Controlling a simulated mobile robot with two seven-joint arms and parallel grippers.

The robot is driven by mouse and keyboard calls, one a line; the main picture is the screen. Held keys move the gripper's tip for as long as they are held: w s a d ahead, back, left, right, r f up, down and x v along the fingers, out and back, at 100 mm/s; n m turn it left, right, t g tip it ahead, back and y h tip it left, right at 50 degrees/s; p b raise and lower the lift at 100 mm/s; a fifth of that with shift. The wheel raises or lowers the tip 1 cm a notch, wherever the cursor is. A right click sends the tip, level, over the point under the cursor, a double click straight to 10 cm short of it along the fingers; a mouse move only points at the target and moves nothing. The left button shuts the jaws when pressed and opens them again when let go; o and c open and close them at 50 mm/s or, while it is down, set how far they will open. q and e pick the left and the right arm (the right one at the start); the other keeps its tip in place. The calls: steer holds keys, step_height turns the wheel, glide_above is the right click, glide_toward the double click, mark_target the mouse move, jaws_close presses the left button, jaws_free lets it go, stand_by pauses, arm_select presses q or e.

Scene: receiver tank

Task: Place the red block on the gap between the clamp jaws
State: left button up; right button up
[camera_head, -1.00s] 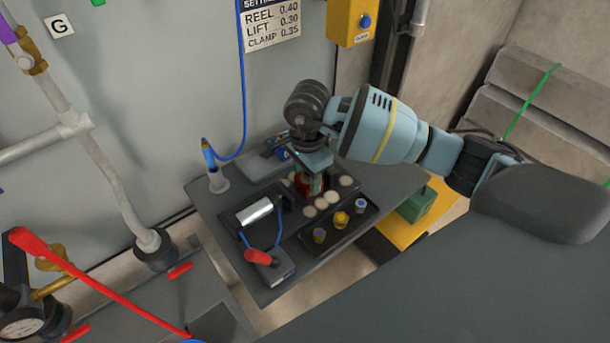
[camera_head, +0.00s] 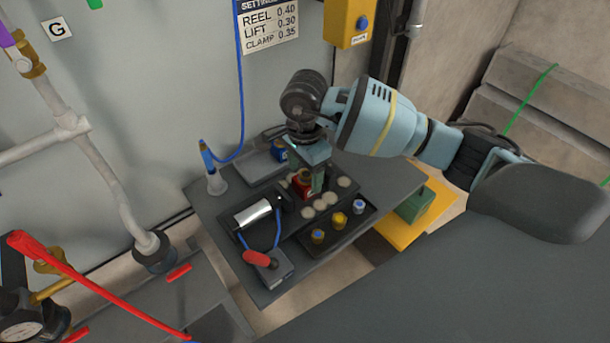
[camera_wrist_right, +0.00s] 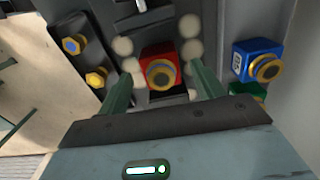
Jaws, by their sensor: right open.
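The red block (camera_head: 303,188) has a gold round knob on top. It sits on the dark plate among pale round pads, beside the silver cylinder (camera_head: 253,212). It also shows in the right wrist view (camera_wrist_right: 147,53). My right gripper (camera_head: 309,180) is open above the block, pointing down. In the right wrist view its green fingers (camera_wrist_right: 160,82) stand on either side of the block with space between. I cannot make out the clamp jaws or their gap clearly; the block and gripper cover part of that area. My left gripper is not in view.
A blue block (camera_wrist_right: 258,60) and part of a green block (camera_wrist_right: 246,96) lie to the right in the wrist view. A strip with yellow and blue knobs (camera_head: 340,220) and a red-handled lever (camera_head: 262,260) stand near the bench's front. A blue-tipped holder (camera_head: 212,170) stands at left.

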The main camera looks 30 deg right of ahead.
mark_target(305, 175)
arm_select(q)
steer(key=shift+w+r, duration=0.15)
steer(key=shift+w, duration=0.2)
arm_select(e)
step_height(305, 175, up, 10)
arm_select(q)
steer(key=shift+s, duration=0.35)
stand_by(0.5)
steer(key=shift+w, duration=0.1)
